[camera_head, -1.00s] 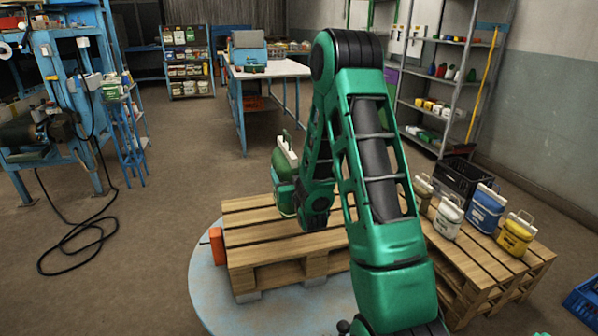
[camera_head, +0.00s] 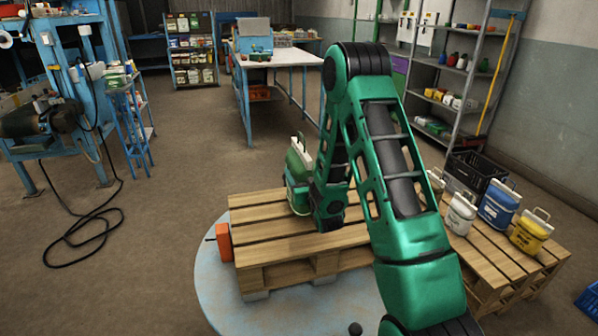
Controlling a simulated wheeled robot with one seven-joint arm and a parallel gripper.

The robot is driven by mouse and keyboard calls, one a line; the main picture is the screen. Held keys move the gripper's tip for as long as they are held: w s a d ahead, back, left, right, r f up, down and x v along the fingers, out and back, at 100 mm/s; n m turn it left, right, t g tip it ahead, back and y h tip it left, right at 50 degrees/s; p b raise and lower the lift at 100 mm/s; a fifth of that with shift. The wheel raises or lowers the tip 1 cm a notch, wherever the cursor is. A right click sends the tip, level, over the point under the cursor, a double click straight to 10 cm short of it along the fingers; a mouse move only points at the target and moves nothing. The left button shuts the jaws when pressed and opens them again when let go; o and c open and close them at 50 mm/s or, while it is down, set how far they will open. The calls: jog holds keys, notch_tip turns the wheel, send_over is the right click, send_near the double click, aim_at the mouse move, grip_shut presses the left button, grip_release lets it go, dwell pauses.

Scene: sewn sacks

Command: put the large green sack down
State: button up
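The large green sack (camera_head: 297,178) has a white top with a handle and stands roughly upright at the back of the left pallet (camera_head: 262,245), partly behind my green arm. Its base appears at the level of the pallet boards, but I cannot tell whether it touches them. My gripper is hidden behind the arm's end and the sack, so I cannot see whether its fingers hold the sack.
A blue sack (camera_head: 498,205), a white sack (camera_head: 460,214), a yellow sack (camera_head: 531,231) and a partly hidden brown one stand on the right pallet (camera_head: 510,268). A black crate (camera_head: 476,170) is behind them. An orange block (camera_head: 224,242) sits at the left pallet's corner. The left pallet's front boards are clear.

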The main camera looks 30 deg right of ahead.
jog(key=shift+d+f, duration=0.15)
jog(key=shift+f, duration=0.7)
jog(key=o, duration=2.1)
jog(key=shift+f, duration=0.2)
jog(key=shift+c, duration=0.2)
